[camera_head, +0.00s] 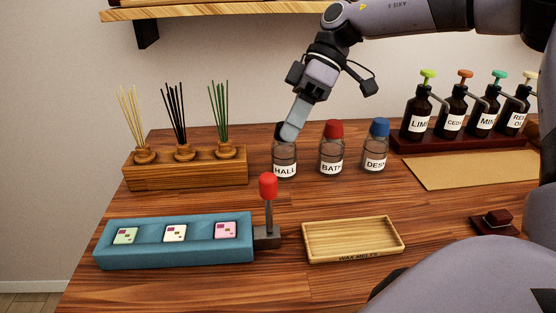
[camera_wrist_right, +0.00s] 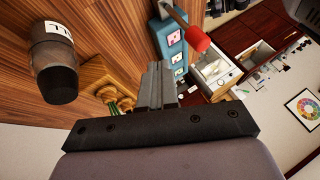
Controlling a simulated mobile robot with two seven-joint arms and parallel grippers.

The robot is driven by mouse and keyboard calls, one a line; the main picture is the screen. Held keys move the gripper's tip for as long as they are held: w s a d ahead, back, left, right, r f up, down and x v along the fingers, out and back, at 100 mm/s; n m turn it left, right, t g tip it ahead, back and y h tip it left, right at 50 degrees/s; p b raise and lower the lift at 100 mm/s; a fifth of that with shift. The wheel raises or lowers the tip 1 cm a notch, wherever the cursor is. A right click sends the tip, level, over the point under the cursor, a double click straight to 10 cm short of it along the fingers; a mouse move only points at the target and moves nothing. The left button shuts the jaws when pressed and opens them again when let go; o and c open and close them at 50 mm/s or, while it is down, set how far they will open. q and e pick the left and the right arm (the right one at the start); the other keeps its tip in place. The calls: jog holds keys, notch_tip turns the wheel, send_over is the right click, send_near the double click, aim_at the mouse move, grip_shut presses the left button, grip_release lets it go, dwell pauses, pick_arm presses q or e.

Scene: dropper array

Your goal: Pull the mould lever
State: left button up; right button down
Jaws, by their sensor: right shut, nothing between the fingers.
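The mould lever (camera_head: 268,205) stands upright at the right end of the blue mould (camera_head: 174,252), with a red knob on a grey rod. The mould holds three tiles, pale green, cream and pink. In the right wrist view the lever's red knob (camera_wrist_right: 196,39) shows beyond my fingers, beside the mould (camera_wrist_right: 158,40). My right gripper (camera_head: 290,132) is shut and empty, pointing down above and behind the lever, near the top of the HALL bottle (camera_head: 285,160). It is apart from the lever. My left gripper is not in view.
A wooden reed holder (camera_head: 186,175) stands behind the mould. The BATH bottle (camera_head: 332,155) and DESK bottle (camera_head: 375,150) stand right of the HALL bottle. A wooden WAX MELTS tray (camera_head: 352,251) lies right of the lever. Several pump bottles stand on a rack (camera_head: 455,138) at the back right.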

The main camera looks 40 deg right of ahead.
aim_at(269, 205)
jog(key=s+a+f, duration=0.3)
jog(key=a, duration=0.2)
jog(key=shift+a+f+p, duration=0.15)
jog(key=shift+a+p, duration=0.05)
jog(key=shift+p, duration=0.1)
dwell(0.4)
